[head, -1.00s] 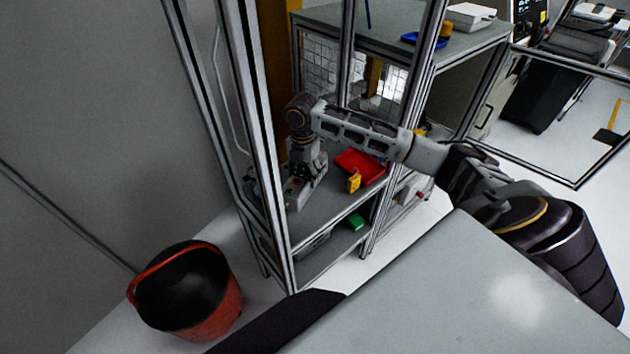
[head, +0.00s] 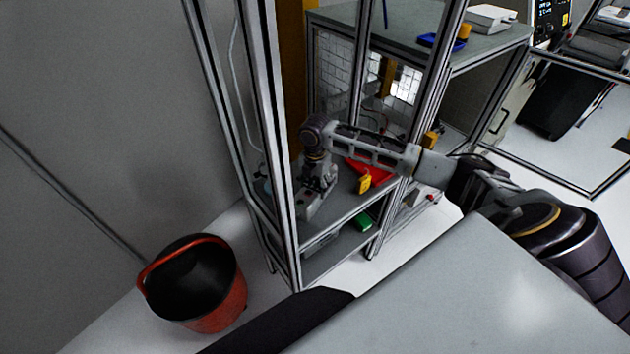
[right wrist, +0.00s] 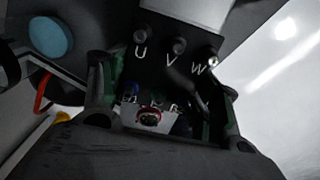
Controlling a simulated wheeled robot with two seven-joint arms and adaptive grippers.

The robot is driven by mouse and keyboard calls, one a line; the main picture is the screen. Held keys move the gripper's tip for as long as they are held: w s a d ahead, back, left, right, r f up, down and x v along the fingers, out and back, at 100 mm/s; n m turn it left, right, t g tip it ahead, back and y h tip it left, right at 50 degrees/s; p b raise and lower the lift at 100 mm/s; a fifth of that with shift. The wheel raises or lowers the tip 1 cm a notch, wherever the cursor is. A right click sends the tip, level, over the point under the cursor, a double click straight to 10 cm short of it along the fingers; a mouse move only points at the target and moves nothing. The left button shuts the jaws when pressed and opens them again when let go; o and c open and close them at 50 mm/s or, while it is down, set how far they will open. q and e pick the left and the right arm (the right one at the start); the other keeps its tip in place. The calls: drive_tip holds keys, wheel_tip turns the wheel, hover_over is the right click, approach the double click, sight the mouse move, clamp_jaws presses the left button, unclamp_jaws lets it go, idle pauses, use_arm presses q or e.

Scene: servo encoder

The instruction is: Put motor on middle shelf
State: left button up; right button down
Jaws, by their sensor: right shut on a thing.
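My right arm reaches through the open front of the framed rack. My right gripper (head: 316,186) points down over the left part of the middle shelf (head: 345,205). It is shut on a grey and black unit, which I take to be the motor (head: 308,206), low over or on that shelf; I cannot tell if it touches. In the right wrist view the fingers of the right gripper (right wrist: 163,100) flank the motor's black face (right wrist: 160,75), lettered U, V and W, and a silver part with a round connector. My left gripper is not in view.
A red tray (head: 380,174) and a yellow item (head: 364,182) are right of my gripper on the same shelf. A green item (head: 363,221) is on the lower shelf. Rack posts (head: 276,160) stand close by. A red-rimmed black bucket (head: 222,308) is on the floor.

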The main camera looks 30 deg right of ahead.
sight(315, 192)
drive_tip(key=shift+r, duration=0.1)
drive_tip(key=shift+f, duration=1.85)
drive_tip(key=shift+c, duration=1.8)
unclamp_jaws()
drive_tip(key=shift+s+f, duration=0.1)
drive_tip(key=shift+f, duration=0.05)
drive_tip(key=shift+r+b, duration=0.3)
drive_tip(key=shift+r, duration=5.8)
drive_tip(key=shift+f, duration=0.1)
